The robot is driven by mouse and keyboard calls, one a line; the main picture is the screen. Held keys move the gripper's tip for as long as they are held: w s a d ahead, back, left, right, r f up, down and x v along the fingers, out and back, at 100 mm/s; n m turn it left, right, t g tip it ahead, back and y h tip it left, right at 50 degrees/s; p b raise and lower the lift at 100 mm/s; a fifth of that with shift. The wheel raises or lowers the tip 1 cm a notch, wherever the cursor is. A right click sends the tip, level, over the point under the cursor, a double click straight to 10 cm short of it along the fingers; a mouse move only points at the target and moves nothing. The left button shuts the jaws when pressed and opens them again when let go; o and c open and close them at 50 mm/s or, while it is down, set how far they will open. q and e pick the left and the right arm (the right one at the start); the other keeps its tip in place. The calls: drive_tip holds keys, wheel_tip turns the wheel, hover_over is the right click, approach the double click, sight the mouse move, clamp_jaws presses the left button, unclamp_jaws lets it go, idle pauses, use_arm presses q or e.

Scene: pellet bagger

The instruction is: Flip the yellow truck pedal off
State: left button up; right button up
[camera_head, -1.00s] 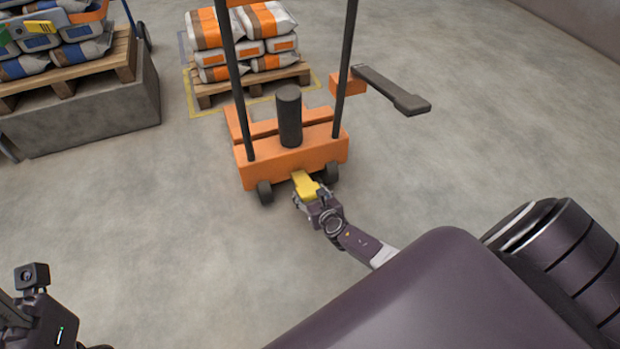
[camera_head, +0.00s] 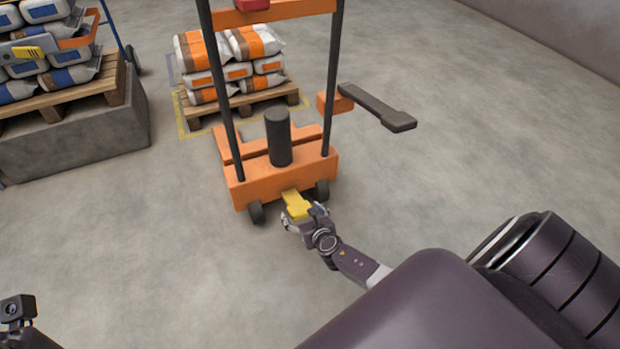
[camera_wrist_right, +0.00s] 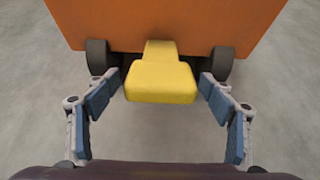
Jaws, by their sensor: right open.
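The yellow pedal (camera_head: 297,205) sticks out from the low front of the orange truck (camera_head: 270,186), between its two black wheels. In the right wrist view the yellow pedal (camera_wrist_right: 161,80) shows as a blunt block on a short yellow arm. My right gripper (camera_head: 299,218) is at the pedal. In the right wrist view my right gripper (camera_wrist_right: 158,98) is open, with one blue-padded finger on each side of the pedal and a gap on both sides. The underside of the pedal is hidden. At the lower left, part of my left arm (camera_head: 18,312) shows, but its fingers do not.
A pallet (camera_head: 240,106) with orange and white bags stands behind the truck. A grey lever (camera_head: 378,106) juts right from the truck. A grey block (camera_head: 85,140) carries a pallet of blue and white bags. The floor on the right is clear.

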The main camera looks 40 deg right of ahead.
drive_tip(key=v, duration=1.1)
drive_tip(key=shift+r, duration=0.15)
drive_tip(key=shift+d, duration=0.1)
